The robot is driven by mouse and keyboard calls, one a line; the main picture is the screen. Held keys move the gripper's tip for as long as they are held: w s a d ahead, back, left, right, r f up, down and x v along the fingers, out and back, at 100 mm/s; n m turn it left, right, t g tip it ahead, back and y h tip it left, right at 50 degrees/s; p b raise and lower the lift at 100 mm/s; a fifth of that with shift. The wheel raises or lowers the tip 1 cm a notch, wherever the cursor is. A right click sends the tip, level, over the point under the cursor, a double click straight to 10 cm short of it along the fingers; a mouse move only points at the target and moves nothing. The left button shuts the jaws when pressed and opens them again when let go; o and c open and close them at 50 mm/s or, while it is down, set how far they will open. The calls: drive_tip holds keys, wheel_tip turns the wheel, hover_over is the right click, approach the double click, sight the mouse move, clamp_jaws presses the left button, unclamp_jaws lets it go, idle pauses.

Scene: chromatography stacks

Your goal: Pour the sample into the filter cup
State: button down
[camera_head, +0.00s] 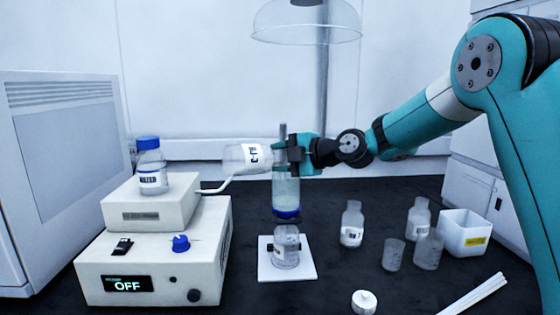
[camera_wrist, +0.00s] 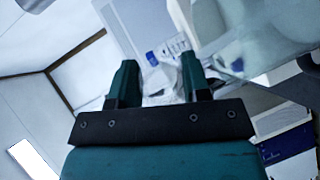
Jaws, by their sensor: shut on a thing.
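My gripper (camera_head: 296,152) is shut on a clear labelled bottle (camera_head: 243,157), which lies tipped almost level, to the left of the jaws. In the wrist view my two teal fingers (camera_wrist: 159,80) flank a pale, blurred shape; its details cannot be made out. The filter cup (camera_head: 286,192), clear with a blue base, stands upright just below the gripper, its upper rim partly hidden by it. Under the cup is a clear labelled flask (camera_head: 286,248) on a white plate (camera_head: 287,271). I cannot tell where the held bottle's mouth is or whether liquid is flowing.
A white pump unit (camera_head: 155,262) reading OFF stands left, with a blue-capped bottle (camera_head: 152,168) on top. Right are a bottle (camera_head: 352,224), several clear vessels, a white bin (camera_head: 464,232) and a loose cap (camera_head: 364,301).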

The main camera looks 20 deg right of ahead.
drive_tip(key=shift+f+m+b, duration=0.1)
drive_tip(key=shift+m+b, duration=0.3)
drive_tip(key=shift+b, duration=0.2)
drive_tip(key=shift+d, duration=0.1)
drive_tip(key=shift+m+y+b, duration=0.3)
drive_tip(key=shift+y+b, duration=0.1)
drive_tip(key=shift+y, duration=0.1)
drive_tip(key=shift+d+m+b, duration=0.1)
drive_tip(key=shift+m+b, duration=0.2)
drive_tip(key=shift+b, duration=0.15)
drive_tip(key=shift+w+f+y, duration=0.1)
drive_tip(key=shift+y, duration=0.2)
drive_tip(key=shift+d+m+b, duration=0.1)
drive_tip(key=shift+m+b, duration=0.2)
drive_tip(key=shift+b, duration=0.05)
